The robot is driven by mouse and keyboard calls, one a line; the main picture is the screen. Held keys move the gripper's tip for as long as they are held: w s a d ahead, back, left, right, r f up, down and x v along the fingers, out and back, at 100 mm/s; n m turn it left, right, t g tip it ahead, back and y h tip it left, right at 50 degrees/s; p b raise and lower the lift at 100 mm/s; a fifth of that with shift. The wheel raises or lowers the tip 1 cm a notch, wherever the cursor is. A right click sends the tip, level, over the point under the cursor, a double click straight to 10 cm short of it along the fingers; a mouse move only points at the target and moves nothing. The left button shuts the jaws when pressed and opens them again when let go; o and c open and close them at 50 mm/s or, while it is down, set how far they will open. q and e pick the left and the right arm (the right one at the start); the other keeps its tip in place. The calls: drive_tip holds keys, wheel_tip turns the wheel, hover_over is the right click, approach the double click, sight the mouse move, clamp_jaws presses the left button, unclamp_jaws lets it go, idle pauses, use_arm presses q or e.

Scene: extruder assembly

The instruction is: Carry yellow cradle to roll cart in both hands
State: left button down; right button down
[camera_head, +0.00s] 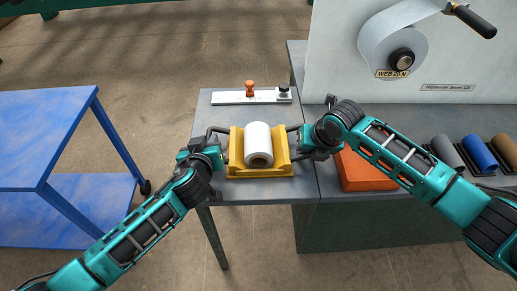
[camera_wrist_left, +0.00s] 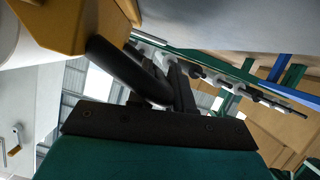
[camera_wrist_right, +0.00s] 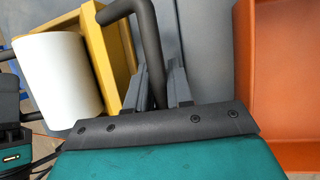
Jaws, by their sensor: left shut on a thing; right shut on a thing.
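The yellow cradle (camera_head: 236,160) holds a white roll (camera_head: 258,140) and is at the small grey table (camera_head: 222,190); I cannot tell whether it touches the top. It has a dark bar handle on each side. My left gripper (camera_head: 217,150) is shut on the left handle, which shows in the left wrist view (camera_wrist_left: 125,70). My right gripper (camera_head: 308,139) is shut on the right handle, which shows in the right wrist view (camera_wrist_right: 147,35). The blue roll cart (camera_head: 45,120), with an upper and a lower shelf, stands at the left, and its visible top is empty.
A white plate with an orange knob (camera_head: 250,88) lies behind the cradle. An orange bin (camera_head: 365,172) is close to my right gripper. A machine panel (camera_head: 420,50) with a web roll stands at the back right. Dark, blue and brown rolls lie far right. Open floor separates cart and table.

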use_arm(q)
drive_tip(key=shift+r, duration=0.1)
